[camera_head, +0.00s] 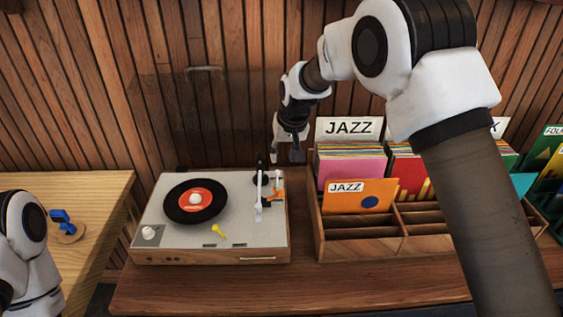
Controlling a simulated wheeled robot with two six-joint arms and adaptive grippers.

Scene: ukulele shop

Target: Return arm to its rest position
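The record player (215,240) stands on the wooden counter, with a black record (177,212) with an orange label on its platter. Its white tonearm (259,195) lies along the right side of the deck, clear of the record. A small orange piece (277,195), perhaps the arm rest, is just right of the tonearm; whether they touch is too small to tell. My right gripper (287,156) hangs above the back right corner of the player, pointing down. Its fingertips look apart with nothing between them. My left gripper is out of view; only part of that arm shows at lower left.
A wooden record crate (362,247) with several sleeves and a JAZZ sign (348,129) stands right of the player. A wooden table (100,195) with a small blue object (60,216) is at left. A slatted wall is behind.

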